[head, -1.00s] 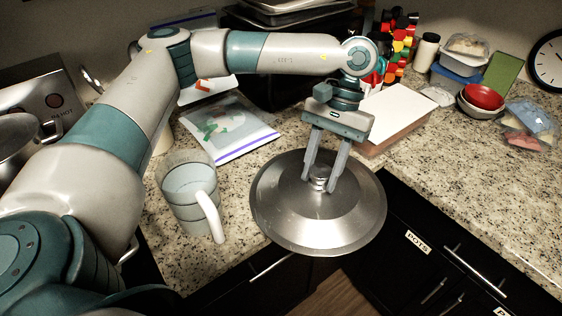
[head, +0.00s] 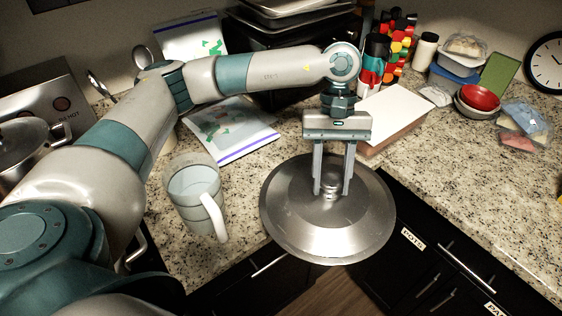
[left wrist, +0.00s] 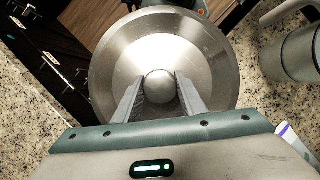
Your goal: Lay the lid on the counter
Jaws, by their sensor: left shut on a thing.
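The lid (head: 300,222) is a round, shiny metal disc with a small round knob on top. My left gripper (head: 331,190) points down and is shut on the lid's knob, with a finger on each side. The left wrist view shows the knob (left wrist: 160,87) between the two fingertips. In the head view the lid covers part of the counter (head: 235,180) and its front part extends past the counter's front edge. I cannot tell whether its underside touches the counter. My right gripper is not in view.
A clear measuring jug (head: 195,195) stands left of the lid. A brown box with a white top (head: 392,115) is behind it. A bag (head: 228,130) lies behind the jug. Bowls (head: 478,100) stand at the right back. Speckled counter is bare at the right (head: 470,180).

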